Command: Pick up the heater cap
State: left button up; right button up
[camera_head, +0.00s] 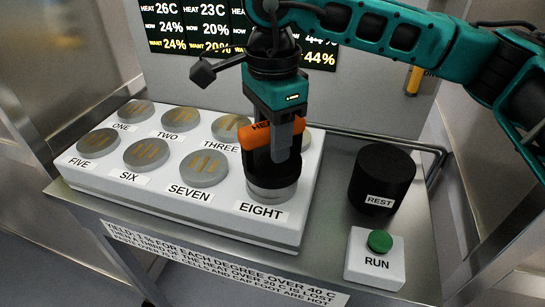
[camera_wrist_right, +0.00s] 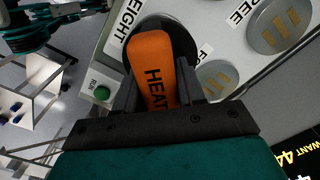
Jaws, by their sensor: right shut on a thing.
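The heater cap (camera_head: 258,172) has a black round body and an orange handle with dark lettering. It is at the EIGHT position of the white block, over a grey disc whose lower rim shows. I cannot tell whether the cap touches that disc. My right gripper (camera_head: 276,140) comes down from above and is shut on the orange handle. In the right wrist view the handle of the heater cap (camera_wrist_right: 151,58) lies between the two dark fingers of the right gripper (camera_wrist_right: 157,88). My left gripper is not in view.
The white block (camera_head: 85,180) carries several numbered grey discs. To its right stand a black cylinder marked REST (camera_head: 383,175) and a white box with a green RUN button (camera_head: 379,241). A display panel (camera_head: 190,28) is behind. The metal cart's front edge bears a printed notice.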

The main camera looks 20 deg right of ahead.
grip_shut()
jog(key=shift+r, duration=0.2)
notch_tip(320, 180, up, 20)
jog(key=p, duration=0.2)
